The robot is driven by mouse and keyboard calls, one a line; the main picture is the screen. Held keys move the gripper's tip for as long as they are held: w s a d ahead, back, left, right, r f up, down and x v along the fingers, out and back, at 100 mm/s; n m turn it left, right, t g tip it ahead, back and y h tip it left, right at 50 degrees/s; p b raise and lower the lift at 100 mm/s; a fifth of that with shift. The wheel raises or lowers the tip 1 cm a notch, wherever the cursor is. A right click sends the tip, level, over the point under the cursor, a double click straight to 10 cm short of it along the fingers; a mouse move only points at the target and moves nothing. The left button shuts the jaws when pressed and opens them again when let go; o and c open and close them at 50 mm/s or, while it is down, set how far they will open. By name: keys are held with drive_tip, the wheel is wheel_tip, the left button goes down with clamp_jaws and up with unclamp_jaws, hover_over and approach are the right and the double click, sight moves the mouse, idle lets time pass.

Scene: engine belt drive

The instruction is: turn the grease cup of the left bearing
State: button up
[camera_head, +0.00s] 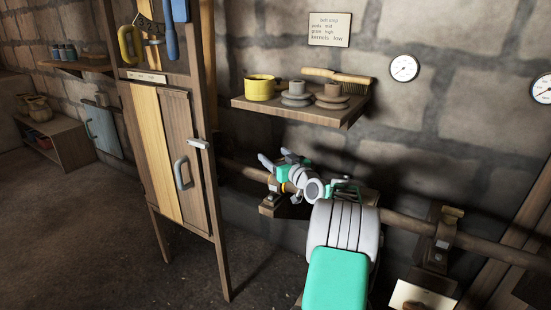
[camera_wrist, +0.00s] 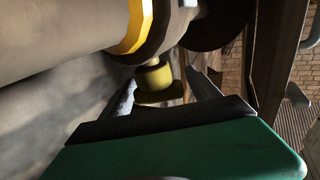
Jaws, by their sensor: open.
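The left bearing (camera_head: 271,205) sits on the shaft, partly hidden behind my gripper (camera_head: 278,159) in the head view. Its grease cup cannot be made out there. In the wrist view a small yellow-olive cup (camera_wrist: 155,78) stands on a short stem from a grey rounded housing (camera_wrist: 168,22). My gripper (camera_wrist: 163,92) is open there, with one finger on each side of the cup. I cannot tell whether either finger touches it. A yellow ring (camera_wrist: 137,25) lies around the thick round bar beside the housing.
The right bearing (camera_head: 437,243) carries a yellow cup (camera_head: 452,213). A shelf (camera_head: 338,117) with a yellow pot (camera_head: 260,87) and a brush (camera_head: 338,76) hangs above my gripper. A wooden cabinet (camera_head: 146,150) stands left. Open floor (camera_head: 90,235) lies at lower left.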

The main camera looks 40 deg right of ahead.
drive_tip(key=c, duration=1.4)
drive_tip(key=shift+o, duration=0.2)
drive_tip(key=shift+r+h, duration=0.15)
drive_tip(key=shift+h, duration=0.15)
